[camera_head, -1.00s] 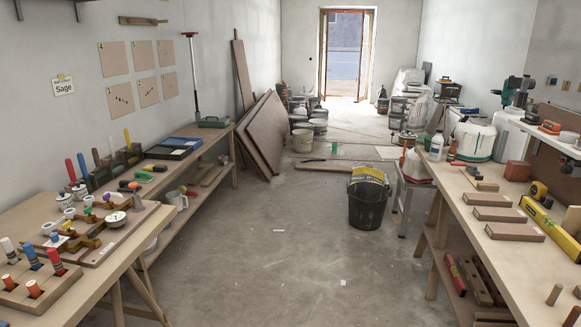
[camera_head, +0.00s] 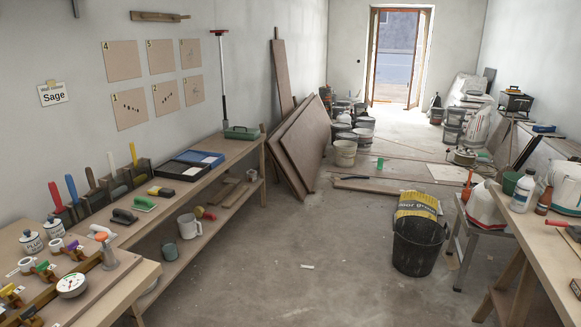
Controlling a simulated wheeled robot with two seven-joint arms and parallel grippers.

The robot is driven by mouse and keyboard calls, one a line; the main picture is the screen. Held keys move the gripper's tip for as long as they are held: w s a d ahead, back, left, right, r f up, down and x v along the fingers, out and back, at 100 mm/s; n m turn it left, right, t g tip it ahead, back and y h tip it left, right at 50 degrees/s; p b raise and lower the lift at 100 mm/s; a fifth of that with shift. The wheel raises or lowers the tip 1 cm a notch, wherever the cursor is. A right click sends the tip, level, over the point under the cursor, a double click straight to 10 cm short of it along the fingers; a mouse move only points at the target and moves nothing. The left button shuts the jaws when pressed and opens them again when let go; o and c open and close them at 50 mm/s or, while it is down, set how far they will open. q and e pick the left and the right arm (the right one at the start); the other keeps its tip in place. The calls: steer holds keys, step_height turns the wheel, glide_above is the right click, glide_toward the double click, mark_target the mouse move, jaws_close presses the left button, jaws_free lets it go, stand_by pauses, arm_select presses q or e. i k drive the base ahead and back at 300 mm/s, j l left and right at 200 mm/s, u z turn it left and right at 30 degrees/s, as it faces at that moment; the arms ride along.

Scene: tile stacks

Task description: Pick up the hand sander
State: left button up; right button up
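Neither of my grippers is in view. Several small hand tools lie on the long wooden bench (camera_head: 205,183) along the left wall. Among them are a black one (camera_head: 124,215), a green one (camera_head: 144,203) and a yellow-and-dark one (camera_head: 160,191), in a row near the bench's front edge. They are too small for me to tell for sure which, if any, is the hand sander. Nothing is seen touching them.
Trowels with coloured handles (camera_head: 72,189) stand in a rack behind the small tools. A nearer table (camera_head: 115,300) holds jars and a gauge (camera_head: 72,285). A black bucket (camera_head: 418,245) stands on the open floor. Another bench (camera_head: 535,240) stands at right.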

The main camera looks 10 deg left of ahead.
mark_target(125, 218)
steer(key=i+u, duration=0.35)
steer(key=i+l+u, duration=0.1)
steer(key=i+u, duration=0.3)
steer(key=i, duration=0.15)
steer(key=i+l+u, duration=0.55)
steer(key=i+u, duration=0.25)
steer(key=i+l+u, duration=0.25)
steer(key=u, duration=0.2)
steer(key=i+l+u, duration=0.35)
steer(key=l+u, duration=0.15)
steer(key=i+l+u, duration=0.2)
steer(key=l, duration=0.2)
